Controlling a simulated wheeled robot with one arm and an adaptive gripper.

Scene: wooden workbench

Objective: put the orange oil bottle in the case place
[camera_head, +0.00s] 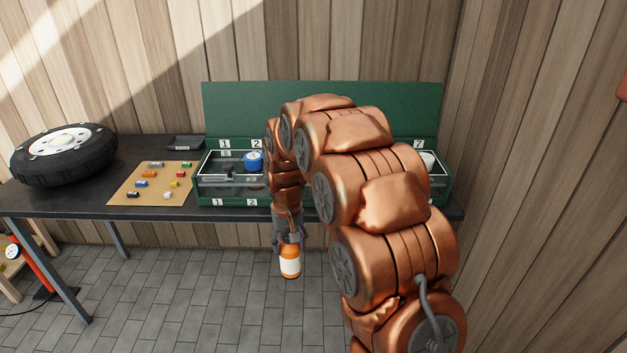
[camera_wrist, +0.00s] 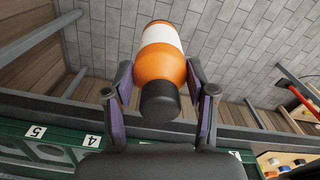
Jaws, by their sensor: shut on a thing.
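The orange oil bottle (camera_head: 290,262) has a white label, and the wrist view shows its black cap (camera_wrist: 160,100). My gripper (camera_head: 289,240) is shut on it and holds it in front of the bench, above the floor. In the wrist view the two fingers are on either side of the bottle near its cap end. The green case (camera_head: 232,203) stands open on the bench behind the gripper, with numbered places. A blue-topped item (camera_head: 253,161) sits by place 2 and a white-topped item (camera_head: 428,160) by place 7. My arm hides the middle of the case.
The dark bench (camera_head: 100,206) has a tire (camera_head: 62,155) at its left. A tan board (camera_head: 150,184) with several small coloured pieces lies beside the case, and a dark tray (camera_head: 185,142) lies behind it. Open tiled floor (camera_head: 200,290) is in front.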

